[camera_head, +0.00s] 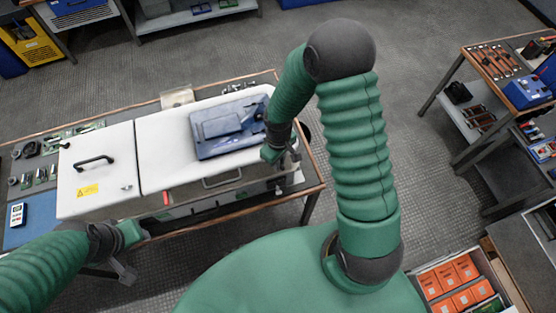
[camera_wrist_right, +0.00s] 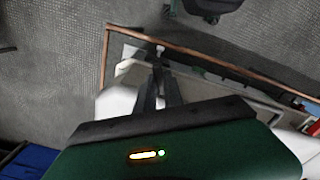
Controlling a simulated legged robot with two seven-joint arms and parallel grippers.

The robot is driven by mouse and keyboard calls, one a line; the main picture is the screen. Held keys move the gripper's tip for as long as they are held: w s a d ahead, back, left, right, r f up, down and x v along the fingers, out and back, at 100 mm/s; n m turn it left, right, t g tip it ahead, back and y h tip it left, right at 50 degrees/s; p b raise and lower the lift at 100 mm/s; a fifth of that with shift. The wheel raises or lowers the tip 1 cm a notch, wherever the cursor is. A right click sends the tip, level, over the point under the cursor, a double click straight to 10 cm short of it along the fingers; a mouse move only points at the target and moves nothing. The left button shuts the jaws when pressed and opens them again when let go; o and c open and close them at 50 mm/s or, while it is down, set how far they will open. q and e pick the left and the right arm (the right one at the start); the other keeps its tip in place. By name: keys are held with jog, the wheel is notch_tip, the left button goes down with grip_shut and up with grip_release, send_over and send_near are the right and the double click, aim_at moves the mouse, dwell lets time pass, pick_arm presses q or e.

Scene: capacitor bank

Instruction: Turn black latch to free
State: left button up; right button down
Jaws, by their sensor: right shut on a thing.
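A white cabinet (camera_head: 152,168) lies on the workbench, with a closed lid on the left and a blue unit on its right part. My right gripper (camera_head: 294,158) is at the cabinet's right end and shut on a small part there. The wrist view shows its fingers (camera_wrist_right: 160,78) close together at the cabinet's corner. The black latch is not clearly visible; the fingers hide most of what they hold. My left gripper (camera_head: 128,272) hangs in front of the bench, apart from the cabinet; its jaw opening is too small to judge.
The blue unit (camera_head: 228,125) sits close to my right gripper. A black handle (camera_head: 94,162) stands on the lid. Small parts and a meter (camera_head: 17,214) lie at the bench's left. A tool bench (camera_head: 498,65) stands at the right, with open floor between.

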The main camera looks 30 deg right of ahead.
dwell(0.3)
jog(key=shift+n, duration=0.3)
jog(key=n+p, duration=0.2)
jog(key=n, duration=0.3)
jog(key=shift+r, duration=0.15)
jog(key=n+p, duration=0.2)
jog(key=n, duration=0.3)
jog(key=shift+w+n, duration=0.1)
jog(key=shift+n, duration=0.3)
jog(key=c, duration=1.5)
grip_release()
jog(key=shift+o, duration=0.2)
